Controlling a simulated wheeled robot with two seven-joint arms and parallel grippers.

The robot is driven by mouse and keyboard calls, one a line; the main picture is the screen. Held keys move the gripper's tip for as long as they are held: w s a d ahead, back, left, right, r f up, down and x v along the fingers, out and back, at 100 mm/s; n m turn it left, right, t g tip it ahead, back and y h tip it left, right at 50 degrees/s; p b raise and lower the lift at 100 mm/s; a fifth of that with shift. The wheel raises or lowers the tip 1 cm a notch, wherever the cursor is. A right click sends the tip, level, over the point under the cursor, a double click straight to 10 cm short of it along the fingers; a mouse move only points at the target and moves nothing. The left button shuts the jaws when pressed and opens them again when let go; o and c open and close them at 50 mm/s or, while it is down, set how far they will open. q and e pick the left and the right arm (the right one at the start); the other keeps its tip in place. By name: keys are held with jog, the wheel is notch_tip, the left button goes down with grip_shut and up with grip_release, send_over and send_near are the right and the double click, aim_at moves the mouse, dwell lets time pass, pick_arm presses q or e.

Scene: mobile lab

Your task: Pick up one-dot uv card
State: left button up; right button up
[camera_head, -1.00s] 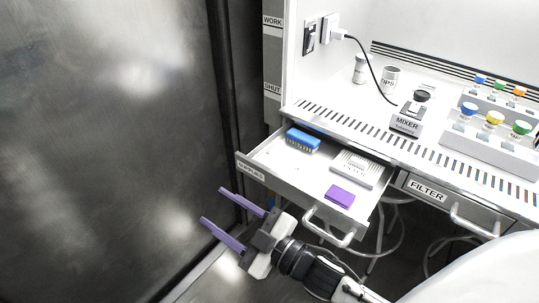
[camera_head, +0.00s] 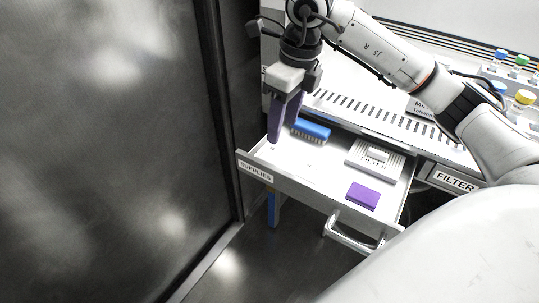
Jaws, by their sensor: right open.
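My right gripper (camera_head: 283,131) points down over the back left corner of the open supplies drawer (camera_head: 300,194). Its two purple fingers are apart, with nothing seen between them. A blue ribbed block (camera_head: 311,129) lies in the drawer just right of the fingers. No card with one dot can be made out; faint small marks show on the white drawer floor, too small to read. My left gripper is out of view.
A white filter box (camera_head: 375,158) and a purple box (camera_head: 362,196) lie in the drawer's right half. The drawer handle (camera_head: 350,236) sticks out in front. A filter drawer (camera_head: 453,179) is at right. A dark metal panel (camera_head: 110,150) fills the left.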

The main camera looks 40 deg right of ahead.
send_over(273, 155)
jog(key=s, duration=0.2)
jog(key=f, duration=0.4)
jog(key=shift+w+d, duration=0.1)
jog(key=shift+d, duration=0.25)
jog(key=f, duration=0.1)
jog(key=w+f, duration=0.1)
jog(key=f, duration=0.3)
jog(key=shift+w+a+f+b, duration=0.25)
jog(key=shift+w+a+b, duration=0.05)
jog(key=shift+b, duration=0.1)
jog(key=c, duration=0.8)
